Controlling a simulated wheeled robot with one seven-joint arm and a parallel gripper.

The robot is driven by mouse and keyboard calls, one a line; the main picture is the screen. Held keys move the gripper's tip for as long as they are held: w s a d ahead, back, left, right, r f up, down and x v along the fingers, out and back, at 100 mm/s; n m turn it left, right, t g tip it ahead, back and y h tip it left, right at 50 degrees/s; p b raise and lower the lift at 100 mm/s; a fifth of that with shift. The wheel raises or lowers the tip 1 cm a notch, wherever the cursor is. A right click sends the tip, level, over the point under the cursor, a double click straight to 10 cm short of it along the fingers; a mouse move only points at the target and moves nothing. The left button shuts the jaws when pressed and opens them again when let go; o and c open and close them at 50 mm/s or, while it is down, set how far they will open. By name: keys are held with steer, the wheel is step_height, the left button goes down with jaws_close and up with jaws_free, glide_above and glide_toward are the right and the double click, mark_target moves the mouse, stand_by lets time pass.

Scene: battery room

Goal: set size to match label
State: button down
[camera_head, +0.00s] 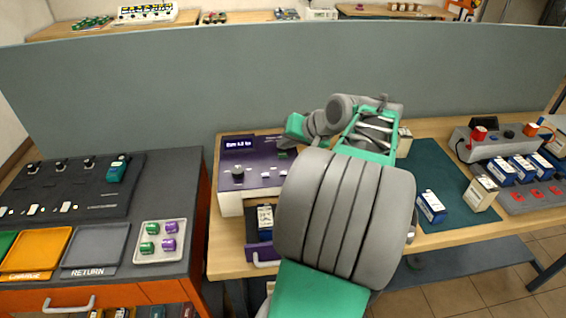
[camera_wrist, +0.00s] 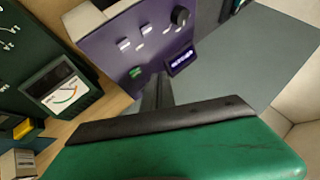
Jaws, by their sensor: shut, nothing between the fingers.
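The tester (camera_head: 265,170) has a purple top and white body and stands on the wooden bench. Its lit display (camera_head: 238,143) is too small to read surely; the display also shows in the wrist view (camera_wrist: 182,62). A dark round knob (camera_head: 238,173) sits on the panel, also in the wrist view (camera_wrist: 180,16), near small white switches (camera_wrist: 124,44) and a green button (camera_wrist: 136,71). A battery with a pale label (camera_head: 265,217) sits in the front bay; its text is unreadable. My gripper (camera_head: 295,127) is shut and empty, above the tester's back right; my arm hides its right side.
A green mat (camera_head: 425,165) at the right holds a blue-and-white battery (camera_head: 431,206) and a beige one (camera_head: 481,193). A meter (camera_wrist: 62,92) shows in the wrist view. Left stand a return tray (camera_head: 95,245) and a small-parts tray (camera_head: 160,242). A grey partition (camera_head: 200,85) closes the back.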

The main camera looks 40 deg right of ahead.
mark_target(283, 173)
steer(key=shift+r+p, duration=0.8)
steer(key=shift+r, duration=0.05)
steer(key=shift+f, duration=0.15)
step_height(283, 173, down, 8)
steer(key=b, duration=0.7)
steer(key=shift+f, duration=0.25)
steer(key=shift+f, duration=0.1)
stand_by(0.9)
steer(key=shift+f, duration=0.35)
steer(key=shift+f+b, duration=0.4)
stand_by(0.4)
steer(key=shift+r, duration=0.15)
steer(key=shift+r+p, duration=0.65)
